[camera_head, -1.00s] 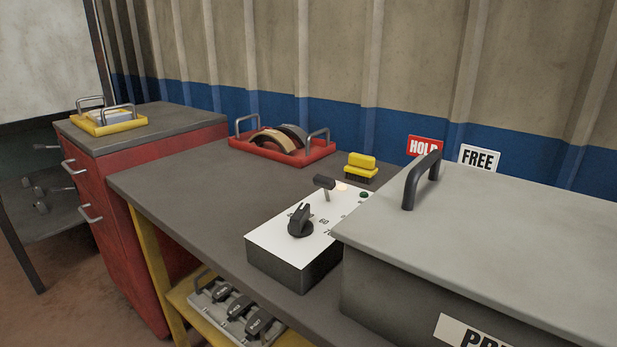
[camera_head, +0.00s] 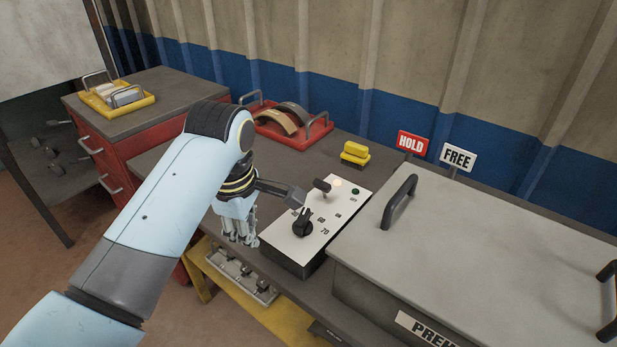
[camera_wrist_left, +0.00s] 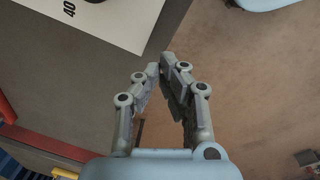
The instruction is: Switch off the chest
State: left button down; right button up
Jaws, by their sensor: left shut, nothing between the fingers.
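The grey chest (camera_head: 480,225) has a closed lid with dark handles and a partly cut-off label starting "PREH". To its left on the bench is a control box with a white top panel (camera_head: 343,208). The panel carries a black pointer knob (camera_head: 302,225), a dark lever switch (camera_head: 322,186), a pale glowing lamp (camera_head: 337,183) and a dark green lamp (camera_head: 355,191). My left gripper (camera_head: 240,241) points down just left of the box, apart from it. In the left wrist view its fingers (camera_wrist_left: 168,72) are shut and empty, with a corner of the white panel (camera_wrist_left: 110,22) above them.
A red tray (camera_head: 272,140) with curved shoes and a yellow brush (camera_head: 355,152) stand at the bench's back. HOLD (camera_head: 411,143) and FREE (camera_head: 457,156) signs stand behind the chest. A red cabinet bears a yellow tray (camera_head: 88,98). Below the bench is a yellow shelf (camera_head: 270,320).

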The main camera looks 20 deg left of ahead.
pick_arm(q)
jog(key=w+d+r+n+g, duration=0.1)
jog(key=w+d+r+n, duration=0.3)
jog(key=w+r+n, duration=0.3)
jog(key=n, duration=0.6)
send_near(324, 190)
jog(key=s+a+r, duration=0.1)
jog(key=a, duration=0.2)
jog(key=shift+s+d+r+g+p, duration=0.15)
jog(key=shift+s+r+g+p, duration=0.05)
jog(key=shift+s+g+p, duration=0.1)
pick_arm(e)
jog(key=shift+a+r, duration=0.35)
jog(key=shift+d, duration=0.1)
pick_arm(q)
notch_tip(324, 190, down, 9)
jog(key=shift+f, duration=0.5)
pick_arm(e)
jog(key=shift+f, duration=0.15)
